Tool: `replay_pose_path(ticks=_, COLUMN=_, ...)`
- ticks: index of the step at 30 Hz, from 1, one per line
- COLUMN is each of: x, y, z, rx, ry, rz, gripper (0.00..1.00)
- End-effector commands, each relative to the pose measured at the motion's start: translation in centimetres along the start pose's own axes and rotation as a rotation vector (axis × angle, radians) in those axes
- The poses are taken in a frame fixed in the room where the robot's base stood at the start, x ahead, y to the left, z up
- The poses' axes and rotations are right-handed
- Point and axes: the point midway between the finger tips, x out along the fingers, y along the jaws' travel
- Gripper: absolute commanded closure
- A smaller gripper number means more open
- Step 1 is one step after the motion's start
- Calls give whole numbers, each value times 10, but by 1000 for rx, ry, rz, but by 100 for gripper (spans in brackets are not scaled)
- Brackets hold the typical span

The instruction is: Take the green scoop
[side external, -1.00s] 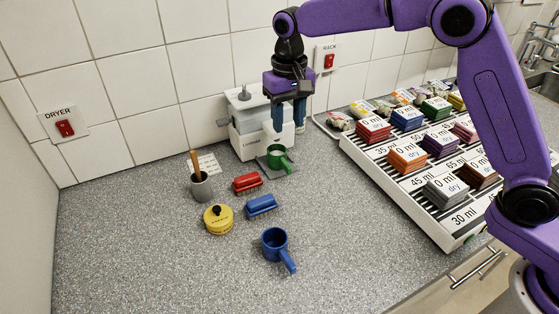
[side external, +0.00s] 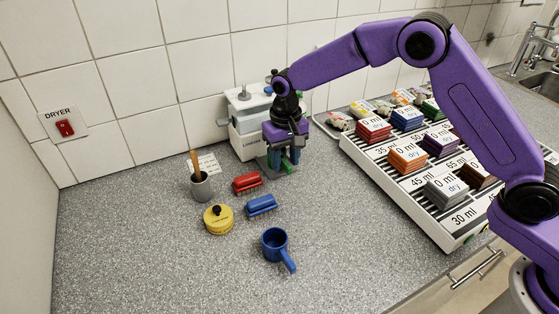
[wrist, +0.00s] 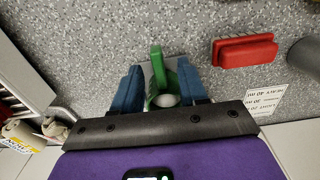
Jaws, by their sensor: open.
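The green scoop (wrist: 156,66) shows in the wrist view between my two blue fingers, its handle pointing away from the palm. A pale round patch shows at its cup, which is partly hidden by my gripper. In the side view my gripper (side external: 285,160) has come down over the scoop in front of the white machine, and only a little green shows between the fingers. The fingers are open, one on each side of the scoop. I cannot tell whether either finger touches it.
A red brush (side external: 247,182) and a blue brush (side external: 261,205) lie to the left. A blue scoop (side external: 275,243), a yellow lidded pot (side external: 218,219) and a grey cup (side external: 202,187) stand nearby. The white machine (side external: 245,135) is behind; the rack (side external: 400,195) is to the right.

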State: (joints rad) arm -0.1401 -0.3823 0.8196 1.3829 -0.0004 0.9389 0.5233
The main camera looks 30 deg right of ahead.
Motion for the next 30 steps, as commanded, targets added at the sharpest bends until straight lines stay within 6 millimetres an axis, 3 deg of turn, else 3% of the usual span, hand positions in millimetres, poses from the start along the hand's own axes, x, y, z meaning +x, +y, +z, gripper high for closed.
replay_pose_path(ticks=7, x=2, y=0, z=0, rx=0, ry=0, rz=0, gripper=57)
replay_pose_path(ticks=11, x=1, y=0, z=0, rx=0, ry=0, rz=0, gripper=100)
replay_pose_path(ticks=23, x=0, y=0, z=0, rx=0, ry=1, rz=0, gripper=100)
replay_pose_path(ticks=30, x=-19, y=0, z=0, rx=1, ry=3, rz=-2, gripper=100)
